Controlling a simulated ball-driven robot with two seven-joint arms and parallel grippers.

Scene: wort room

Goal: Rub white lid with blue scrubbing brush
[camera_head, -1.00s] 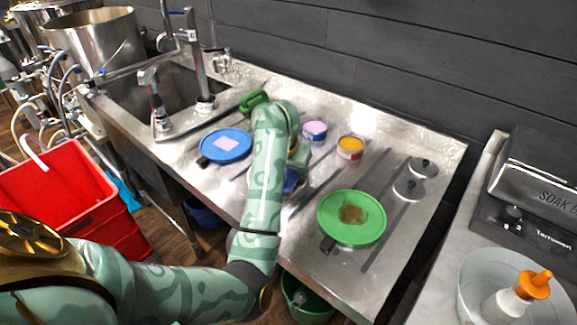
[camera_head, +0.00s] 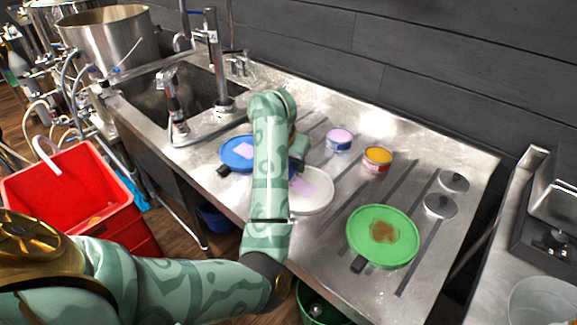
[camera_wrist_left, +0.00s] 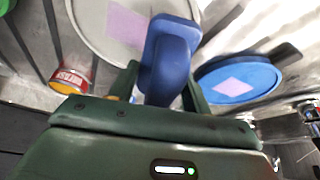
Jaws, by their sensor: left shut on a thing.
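The round white lid (camera_head: 318,199) lies on the steel counter, with a pale pink patch on it; my left arm hides part of it. It also shows at the top of the left wrist view (camera_wrist_left: 88,14). My left gripper (camera_head: 298,158) is at the lid's far side, partly hidden by my own arm. In the left wrist view it is shut on the blue scrubbing brush (camera_wrist_left: 168,62), whose block overlaps the lid's edge in the picture. I cannot tell whether brush and lid touch. My right gripper is not in view.
A blue lid (camera_head: 232,160) with a pink patch lies left of my arm. A green lid (camera_head: 362,225) with a brown stain lies to the right. Two small tins (camera_head: 339,146) (camera_head: 376,169) and steel discs stand behind. The sink (camera_head: 150,95) is at the back left.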

